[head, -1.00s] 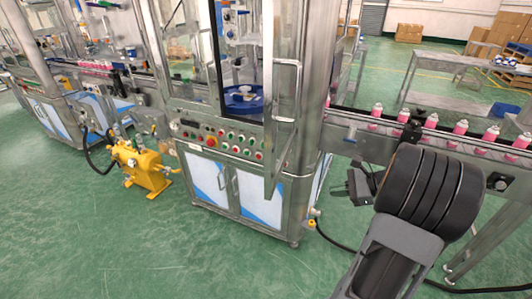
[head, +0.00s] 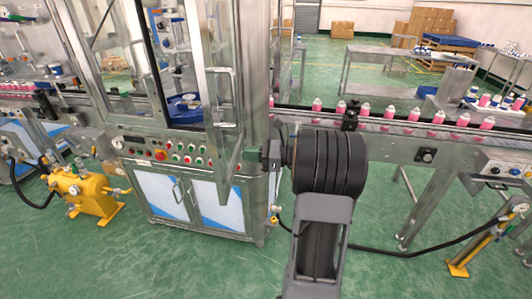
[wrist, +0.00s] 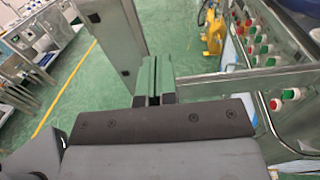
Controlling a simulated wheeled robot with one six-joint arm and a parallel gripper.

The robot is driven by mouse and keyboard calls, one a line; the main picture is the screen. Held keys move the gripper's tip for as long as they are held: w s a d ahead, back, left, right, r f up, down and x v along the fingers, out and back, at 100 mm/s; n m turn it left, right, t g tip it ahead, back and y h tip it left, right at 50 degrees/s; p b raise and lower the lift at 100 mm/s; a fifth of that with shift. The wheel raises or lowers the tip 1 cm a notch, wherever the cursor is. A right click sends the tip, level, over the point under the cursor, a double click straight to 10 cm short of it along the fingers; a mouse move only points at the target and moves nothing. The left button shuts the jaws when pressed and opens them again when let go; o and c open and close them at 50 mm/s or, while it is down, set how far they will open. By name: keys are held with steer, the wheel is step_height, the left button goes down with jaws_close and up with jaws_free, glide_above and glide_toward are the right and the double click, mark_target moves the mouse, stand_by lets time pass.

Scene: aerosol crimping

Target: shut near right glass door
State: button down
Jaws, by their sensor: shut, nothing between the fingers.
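The near right glass door (head: 232,159) stands open, its metal frame swung out from the crimping machine toward me. Its upright bar handle (head: 222,97) faces me. My gripper (head: 262,157) is just right of the door's lower frame in the head view, and my own wrist hides part of the area behind it. In the wrist view, the green fingers of my gripper (wrist: 153,78) are together and empty. A metal upright (wrist: 118,45), seemingly the door frame, is close to the fingertips; I cannot tell whether they touch.
The button panel (head: 165,150) is below the door opening. A conveyor (head: 390,144) with pink cans runs right, behind my arm. A yellow pump unit (head: 85,190) stands on the floor at left. The green floor in front of the cabinet (head: 215,207) is clear.

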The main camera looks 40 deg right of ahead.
mark_target(227, 153)
steer(key=shift+p+x, duration=0.4)
steer(key=shift+x, duration=1.85)
